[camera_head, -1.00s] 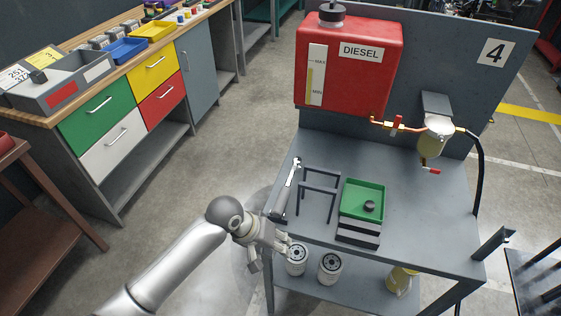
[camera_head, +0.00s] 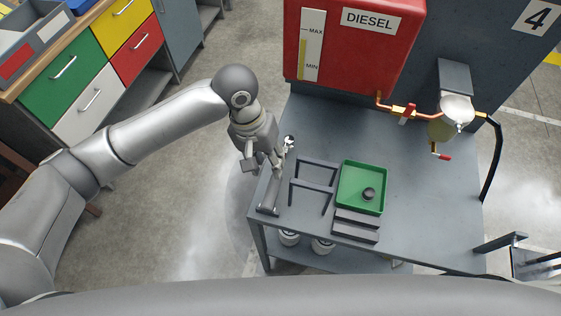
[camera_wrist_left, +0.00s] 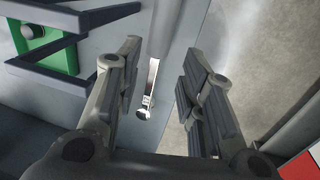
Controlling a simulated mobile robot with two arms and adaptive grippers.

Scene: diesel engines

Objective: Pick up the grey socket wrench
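The grey socket wrench lies along the left edge of the grey cart top. In the head view its bright head (camera_head: 289,142) shows past my gripper and the end of its dark grey handle (camera_head: 268,208) shows in front; its middle is covered. My left gripper (camera_head: 266,168) is above the wrench. In the left wrist view my gripper (camera_wrist_left: 160,60) is open, and the wrench (camera_wrist_left: 152,80) appears between the two fingers, with a gap on both sides. The fingers hold nothing. My right gripper is not in view.
A dark wire-like stand (camera_head: 313,180) stands just right of the wrench. Beyond it are a green tray (camera_head: 351,204) with a black cap (camera_head: 368,193) and dark grey blocks (camera_head: 355,226). A red diesel tank (camera_head: 350,62) is at the back. The cart's right half is clear.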

